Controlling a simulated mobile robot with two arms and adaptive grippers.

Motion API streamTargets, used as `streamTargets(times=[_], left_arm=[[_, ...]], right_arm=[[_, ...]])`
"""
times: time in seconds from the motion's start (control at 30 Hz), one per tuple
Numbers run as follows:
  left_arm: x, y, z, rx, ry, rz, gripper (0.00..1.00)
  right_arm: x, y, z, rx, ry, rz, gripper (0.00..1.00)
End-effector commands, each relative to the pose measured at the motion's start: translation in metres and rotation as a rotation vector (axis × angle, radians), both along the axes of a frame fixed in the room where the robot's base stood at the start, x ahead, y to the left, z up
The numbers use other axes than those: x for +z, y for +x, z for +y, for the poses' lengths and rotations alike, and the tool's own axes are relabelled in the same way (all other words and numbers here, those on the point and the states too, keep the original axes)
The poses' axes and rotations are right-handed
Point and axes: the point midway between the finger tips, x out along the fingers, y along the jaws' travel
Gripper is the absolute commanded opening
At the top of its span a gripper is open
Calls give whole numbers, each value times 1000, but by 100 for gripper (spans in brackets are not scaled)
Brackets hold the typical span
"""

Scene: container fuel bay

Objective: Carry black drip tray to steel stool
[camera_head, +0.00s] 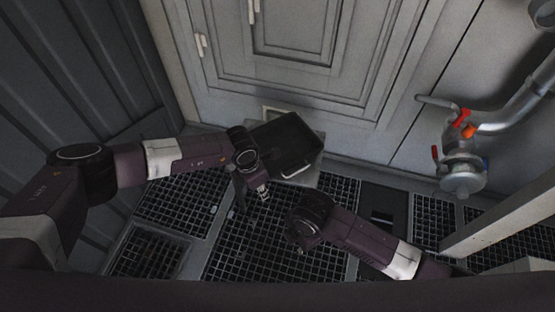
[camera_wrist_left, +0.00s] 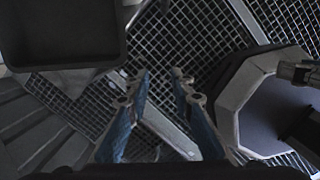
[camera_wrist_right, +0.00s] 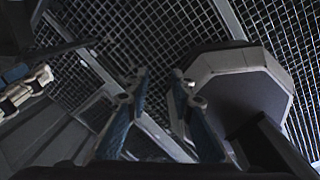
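The black drip tray (camera_head: 287,143) is a shallow rectangular pan near the back wall in the head view. It lies over a pale flat top, which looks like the steel stool (camera_head: 308,178); most of that top is hidden beneath the tray. The tray also fills the upper left of the left wrist view (camera_wrist_left: 62,35). My left gripper (camera_head: 264,194) is in front of the tray, apart from it; its fingers are spread and empty in the left wrist view (camera_wrist_left: 157,76). My right gripper (camera_wrist_right: 158,78) is open and empty, farther from the tray, over the grating.
Dark floor grating (camera_head: 265,245) covers the floor in front of the tray. A grey panelled wall (camera_head: 320,85) stands close behind it. A pipe with a valve and red handles (camera_head: 462,160) is at the right. A corrugated wall (camera_head: 80,80) is at the left.

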Motion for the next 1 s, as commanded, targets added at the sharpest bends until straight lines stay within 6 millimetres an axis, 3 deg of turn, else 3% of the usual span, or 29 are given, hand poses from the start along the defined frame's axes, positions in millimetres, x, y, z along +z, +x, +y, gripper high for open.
streamTargets(times=[0.17,0.63,0.8,1.0], left_arm=[[0,0,0,0,1,-1,22],[0,0,0,0,0,0,22],[0,0,0,0,0,0,22],[0,0,0,0,0,0,22]], right_arm=[[13,1,0,0,2,-3,22],[105,0,-5,1,1,-6,22],[119,0,-6,0,0,-4,22],[122,-1,-6,0,0,-2,22]])
